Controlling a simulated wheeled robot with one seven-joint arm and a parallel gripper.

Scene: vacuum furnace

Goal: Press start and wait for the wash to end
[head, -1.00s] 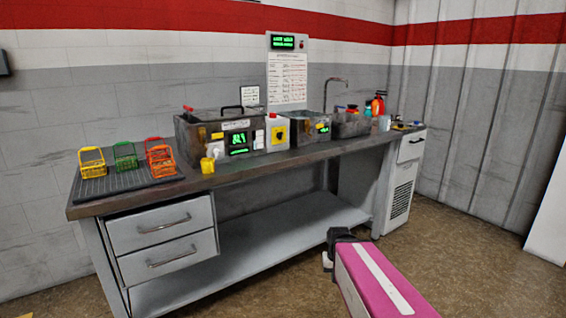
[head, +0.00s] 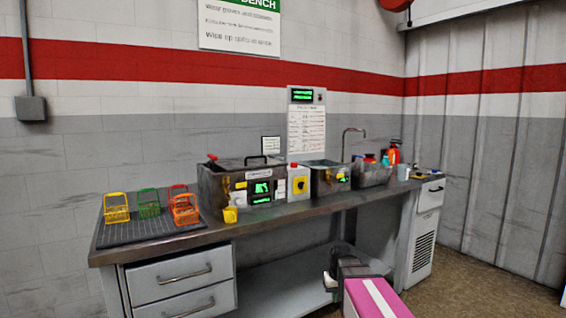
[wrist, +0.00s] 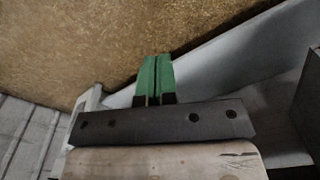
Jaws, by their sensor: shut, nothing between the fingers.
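The larger steel wash tank (head: 222,188) stands on the bench, with a black-handled lid, a red knob at its left and a lit green display (head: 261,188) on its front. A smaller steel tank (head: 328,178) with its own green display stands to its right. I cannot make out which control is start. My gripper's green fingers (wrist: 156,62) are together and empty in the wrist view, over the floor beside a pale surface. In the head view my arm is low in front of the bench, well below the tanks; the fingers are not clear there.
Yellow, green and orange-red baskets (head: 150,203) stand on a black mat (head: 150,231) at the bench's left. A small yellow cup (head: 230,215) is near the front edge. A white container (head: 298,183) sits between the tanks. Drawers (head: 181,278) are below left.

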